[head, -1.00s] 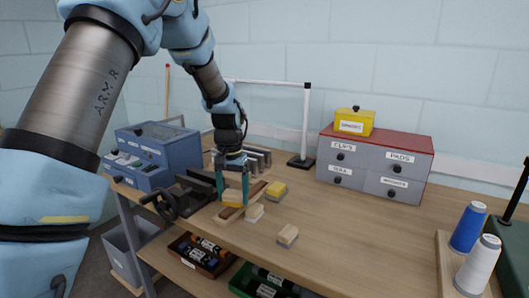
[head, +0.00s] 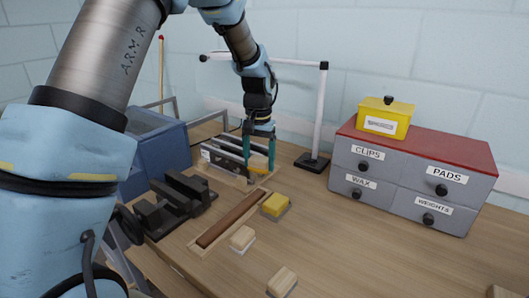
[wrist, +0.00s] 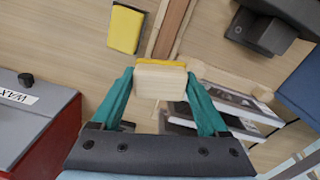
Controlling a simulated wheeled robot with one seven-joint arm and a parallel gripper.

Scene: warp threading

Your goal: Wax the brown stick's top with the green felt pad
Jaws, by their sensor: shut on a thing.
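The brown stick (head: 232,218) lies in a long pale wooden holder (head: 195,249) on the bench. My gripper (head: 258,168) is above the far end of the stick. It is shut on a pale wooden block with a yellow face, the held pad (wrist: 160,82). The yellow face points down toward the bench. Part of the stick (wrist: 172,28) shows just beyond the held pad in the wrist view. I cannot tell whether the pad touches the stick. No green felt shows on any pad in view.
A yellow-topped pad (head: 275,203) and two pale blocks (head: 242,238) (head: 283,281) lie right of the holder. A black clamp (head: 178,203) is on its left. A drawer cabinet (head: 412,178) stands at right.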

